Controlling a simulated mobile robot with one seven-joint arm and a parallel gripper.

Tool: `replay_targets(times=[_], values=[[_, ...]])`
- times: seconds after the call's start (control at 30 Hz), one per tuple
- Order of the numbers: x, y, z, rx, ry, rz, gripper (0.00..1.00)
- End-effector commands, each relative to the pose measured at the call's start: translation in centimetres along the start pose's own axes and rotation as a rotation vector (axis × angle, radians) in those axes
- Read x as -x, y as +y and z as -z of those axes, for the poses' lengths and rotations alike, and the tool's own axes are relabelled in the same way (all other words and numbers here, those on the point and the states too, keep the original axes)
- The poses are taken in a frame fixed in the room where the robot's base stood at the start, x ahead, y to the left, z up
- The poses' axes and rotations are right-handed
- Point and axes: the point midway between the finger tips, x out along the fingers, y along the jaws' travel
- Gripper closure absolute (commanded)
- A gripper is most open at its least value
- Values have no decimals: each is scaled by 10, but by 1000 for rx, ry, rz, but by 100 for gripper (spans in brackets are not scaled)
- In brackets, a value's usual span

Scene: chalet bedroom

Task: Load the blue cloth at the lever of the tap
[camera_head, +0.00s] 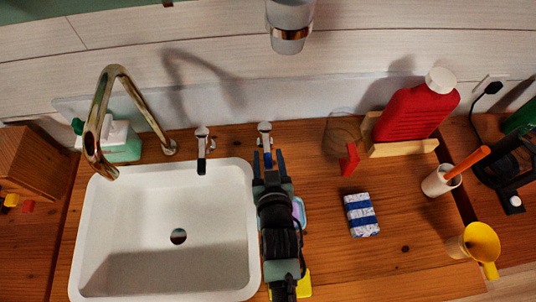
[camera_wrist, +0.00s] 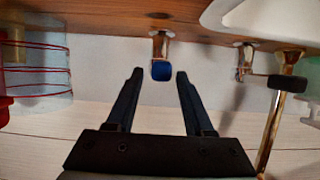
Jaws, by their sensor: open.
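My gripper (camera_head: 268,156) reaches over the counter at the sink's right rim. In the wrist view it is open and empty (camera_wrist: 159,74). A tap lever with a blue end (camera_wrist: 161,70) sits between the fingertips, with a gap on each side; its metal body (camera_head: 264,130) shows in the head view. A second lever with a black end (camera_head: 202,160) stands to its left, also seen in the wrist view (camera_wrist: 286,83). The gold spout (camera_head: 119,73) arches at the left.
The white sink (camera_head: 250,220) is left of my arm. A red bottle (camera_head: 415,110) stands by a wooden holder (camera_head: 403,148), with a small red item (camera_head: 349,160) nearby. A cup (camera_head: 438,183) and a yellow cup (camera_head: 480,242) are at the right.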

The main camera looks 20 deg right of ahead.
Motion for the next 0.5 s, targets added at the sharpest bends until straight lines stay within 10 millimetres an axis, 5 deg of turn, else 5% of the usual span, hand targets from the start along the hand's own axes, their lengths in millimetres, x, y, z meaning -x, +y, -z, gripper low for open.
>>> replay_targets(times=[0.37, 0.5], values=[[-5, 0, 0, 0, 0, 0, 48], [-5, 0, 0, 0, 0, 0, 73]])
